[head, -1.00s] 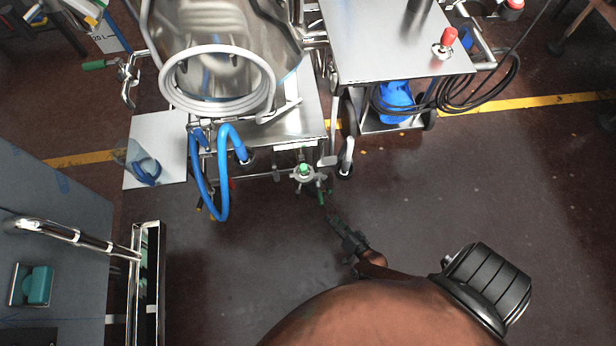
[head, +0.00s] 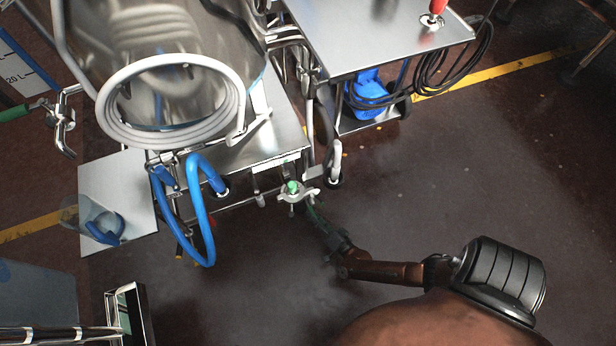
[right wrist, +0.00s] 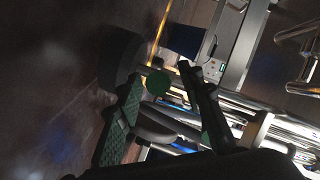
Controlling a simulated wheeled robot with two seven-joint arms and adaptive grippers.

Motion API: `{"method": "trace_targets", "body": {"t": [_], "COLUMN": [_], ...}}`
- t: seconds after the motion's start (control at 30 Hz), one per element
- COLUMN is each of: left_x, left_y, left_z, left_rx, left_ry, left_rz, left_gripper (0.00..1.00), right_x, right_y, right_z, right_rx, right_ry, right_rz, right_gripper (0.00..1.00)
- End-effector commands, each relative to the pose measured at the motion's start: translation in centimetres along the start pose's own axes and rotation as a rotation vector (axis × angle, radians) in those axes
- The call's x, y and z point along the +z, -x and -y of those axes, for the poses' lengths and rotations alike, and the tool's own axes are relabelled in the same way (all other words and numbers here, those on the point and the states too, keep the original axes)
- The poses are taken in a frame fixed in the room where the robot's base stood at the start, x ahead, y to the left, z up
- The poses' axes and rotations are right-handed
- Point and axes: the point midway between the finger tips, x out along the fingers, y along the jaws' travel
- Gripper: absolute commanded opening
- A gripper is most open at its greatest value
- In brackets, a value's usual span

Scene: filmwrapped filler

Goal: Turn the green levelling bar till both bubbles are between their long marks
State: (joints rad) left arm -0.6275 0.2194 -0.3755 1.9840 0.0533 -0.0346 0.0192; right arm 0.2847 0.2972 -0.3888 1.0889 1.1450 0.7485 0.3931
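A green-capped round hub with silver lobes (head: 292,190) sits at the front lower edge of the steel cart; I take it as the green levelling bar. In the right wrist view its green round cap (right wrist: 160,83) shows between my fingers. My right gripper (head: 314,213) is open, just in front and to the right of the hub; contact cannot be told. In the right wrist view both fingers of the gripper (right wrist: 161,70) stand apart with the cap between them. My left gripper is out of view.
The steel cart (head: 270,145) carries a tank with a coiled pale hose (head: 112,110). A blue hose (head: 205,225) hangs left of the hub. A second steel trolley (head: 365,40) stands at right, with black cable (head: 455,70). The floor at right is clear.

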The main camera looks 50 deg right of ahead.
Motion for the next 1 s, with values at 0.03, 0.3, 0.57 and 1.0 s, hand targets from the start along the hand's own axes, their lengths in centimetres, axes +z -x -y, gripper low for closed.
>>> {"method": "trace_targets", "body": {"t": [0.03, 0.3, 0.57, 1.0], "left_x": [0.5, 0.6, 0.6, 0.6], "left_y": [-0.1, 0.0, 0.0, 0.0], "left_z": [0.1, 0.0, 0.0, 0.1], "left_rx": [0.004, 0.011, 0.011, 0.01], "left_ry": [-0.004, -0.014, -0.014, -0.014], "left_rz": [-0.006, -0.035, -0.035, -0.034], "left_gripper": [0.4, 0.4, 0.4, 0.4], "right_x": [0.1, -0.1, -0.1, 0.0], "right_y": [-0.6, -1.6, -1.6, -1.6], "right_z": [-0.2, 0.0, 0.0, 0.0], "right_rx": [0.001, 0.0, 0.0, 0.0], "right_ry": [0.0, 0.001, 0.001, 0.001], "right_rz": [0.001, -0.001, 0.0, 0.0], "right_gripper": [0.35, 0.35, 0.29, 0.0]}}
